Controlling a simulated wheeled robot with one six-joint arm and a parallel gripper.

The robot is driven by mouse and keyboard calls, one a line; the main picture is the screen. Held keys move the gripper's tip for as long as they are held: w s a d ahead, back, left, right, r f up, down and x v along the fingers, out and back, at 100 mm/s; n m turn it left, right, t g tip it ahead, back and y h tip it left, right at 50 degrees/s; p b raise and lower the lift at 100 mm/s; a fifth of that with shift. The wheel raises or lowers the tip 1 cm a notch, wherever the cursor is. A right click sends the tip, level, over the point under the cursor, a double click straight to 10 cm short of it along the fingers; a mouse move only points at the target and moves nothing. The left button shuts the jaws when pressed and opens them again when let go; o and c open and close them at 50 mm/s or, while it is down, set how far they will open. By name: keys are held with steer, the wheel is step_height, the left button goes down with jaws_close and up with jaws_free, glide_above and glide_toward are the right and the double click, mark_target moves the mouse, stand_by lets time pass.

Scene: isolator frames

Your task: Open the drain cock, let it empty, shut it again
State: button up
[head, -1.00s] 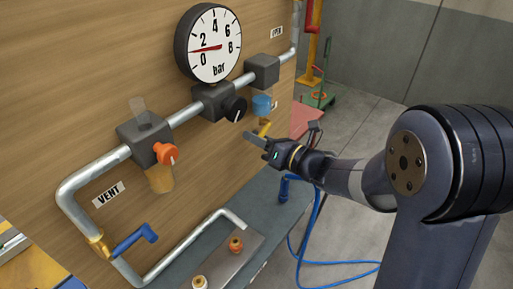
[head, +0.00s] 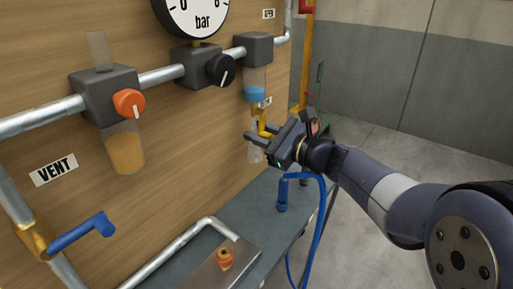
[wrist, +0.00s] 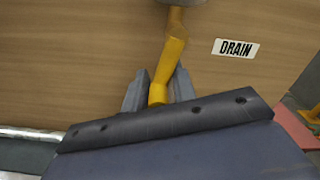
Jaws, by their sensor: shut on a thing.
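The drain cock's yellow lever (head: 265,124) hangs below a clear bowl with blue in its lower part (head: 254,94), at the right of the wood panel. In the wrist view the lever (wrist: 174,48) comes down from above, with its lower end between the two jaws. My gripper (wrist: 159,90) is shut on the lever. In the head view my gripper (head: 262,146) reaches the lever from the right, and its fingers partly cover the lever's lower end. A DRAIN label (wrist: 236,48) is right of the lever.
Left along the pipe are a black knob (head: 221,70), an orange knob (head: 129,103) and an amber bowl (head: 125,150). A blue-handled valve (head: 82,232) is at lower left. A blue hose (head: 320,205) hangs below my arm. Open floor (head: 395,150) lies to the right.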

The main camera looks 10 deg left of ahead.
steer(key=shift+w+d+n+b, duration=0.15)
steer(key=shift+w+n+b, duration=0.2)
steer(key=shift+n+b, duration=0.85)
steer(key=o, duration=0.8)
steer(key=shift+d, duration=0.1)
steer(key=v, duration=1)
steer(key=shift+s+d, duration=0.1)
steer(key=shift+d, duration=0.2)
